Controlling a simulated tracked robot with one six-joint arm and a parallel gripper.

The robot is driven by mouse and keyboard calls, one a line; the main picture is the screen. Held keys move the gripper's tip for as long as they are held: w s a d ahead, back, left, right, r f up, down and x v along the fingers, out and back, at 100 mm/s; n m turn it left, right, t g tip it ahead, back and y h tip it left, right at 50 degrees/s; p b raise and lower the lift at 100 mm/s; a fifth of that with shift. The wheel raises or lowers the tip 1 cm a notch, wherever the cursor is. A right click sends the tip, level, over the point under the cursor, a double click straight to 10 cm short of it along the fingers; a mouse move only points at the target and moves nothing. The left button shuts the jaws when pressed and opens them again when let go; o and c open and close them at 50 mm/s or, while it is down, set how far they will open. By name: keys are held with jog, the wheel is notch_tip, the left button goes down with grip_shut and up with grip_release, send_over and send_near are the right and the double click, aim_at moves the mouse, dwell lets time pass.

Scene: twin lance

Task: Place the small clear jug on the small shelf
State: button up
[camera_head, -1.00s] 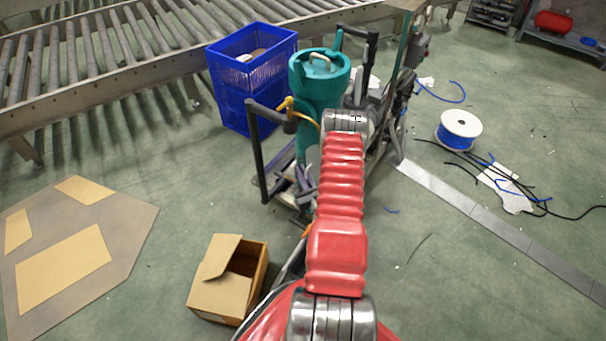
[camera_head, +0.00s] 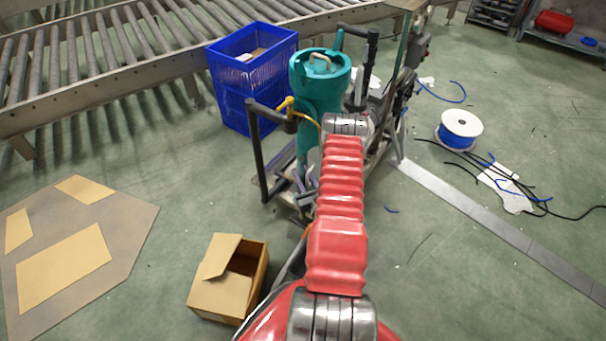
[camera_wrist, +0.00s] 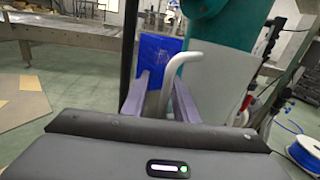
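In the wrist view, a pale, translucent body (camera_wrist: 222,82) with a whitish curved handle (camera_wrist: 187,62) stands just ahead of my gripper; it looks like the small clear jug. My gripper (camera_wrist: 160,82) has its two purple-grey fingers apart, with the lower part of the handle showing between them. I cannot tell whether the fingers touch it. In the head view, my red arm covers most of this area, and the jug cannot be made out. I cannot tell which thing is the small shelf.
A teal tank (camera_head: 318,75) on a cart with black bars (camera_head: 258,150) stands close to my arm. Blue crates (camera_head: 250,85) are behind it, near a roller conveyor (camera_head: 100,50). An open carton (camera_head: 225,290) and a cable spool (camera_head: 459,130) lie on the floor. Metal racks (camera_head: 560,28) stand far right.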

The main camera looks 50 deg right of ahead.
jog(key=v, duration=1.2)
jog(key=shift+r, duration=0.1)
dwell(0.5)
